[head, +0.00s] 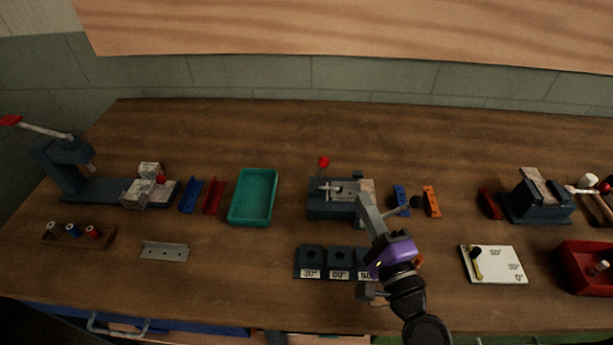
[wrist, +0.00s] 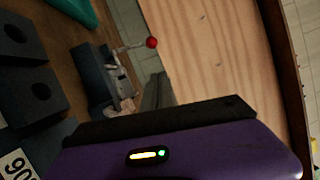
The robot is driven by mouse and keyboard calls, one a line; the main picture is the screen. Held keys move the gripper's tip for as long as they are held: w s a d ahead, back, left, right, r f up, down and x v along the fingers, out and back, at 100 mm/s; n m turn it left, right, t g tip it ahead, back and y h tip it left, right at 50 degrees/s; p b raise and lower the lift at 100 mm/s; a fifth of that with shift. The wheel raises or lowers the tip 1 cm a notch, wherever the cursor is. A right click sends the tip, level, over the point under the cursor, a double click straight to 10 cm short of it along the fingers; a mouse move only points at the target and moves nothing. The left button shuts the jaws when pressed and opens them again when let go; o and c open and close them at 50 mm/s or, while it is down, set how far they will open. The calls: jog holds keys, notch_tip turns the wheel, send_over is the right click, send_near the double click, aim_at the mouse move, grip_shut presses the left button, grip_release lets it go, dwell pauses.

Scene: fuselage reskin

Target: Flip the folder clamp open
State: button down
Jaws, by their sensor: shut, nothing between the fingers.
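The folder (head: 325,211) is a dark blue-grey block with a pale metal top at the middle of the bench. Its clamp lever ends in a red ball (head: 323,161), standing up at the back left of the block. In the wrist view the folder (wrist: 92,72) is left of centre, and the red ball (wrist: 152,42) sticks out to its upper right. My gripper (head: 363,200) is shut and empty. Its fingers overlap the folder's right front part in the head view; I cannot tell whether they touch. In the wrist view its fingers (wrist: 157,90) appear right of the folder, apart from the red ball.
A row of dark angle blocks (head: 338,262) stands in front of the folder, partly behind my wrist. A green tray (head: 253,197) is to the left. The back of the bench is clear.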

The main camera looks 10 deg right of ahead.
jog(key=shift+a+f+m+y, duration=0.45)
jog(key=shift+a+m, duration=0.25)
jog(key=shift+a, duration=0.1)
jog(key=w+p, duration=0.1)
jog(key=w, duration=0.2)
jog(key=w+p, duration=0.1)
jog(key=w, duration=0.2)
jog(key=w+r, duration=0.1)
jog(key=w, duration=0.3)
jog(key=shift+a+r+p, duration=0.1)
jog(key=shift+a+p, duration=0.2)
jog(key=shift+p, duration=0.1)
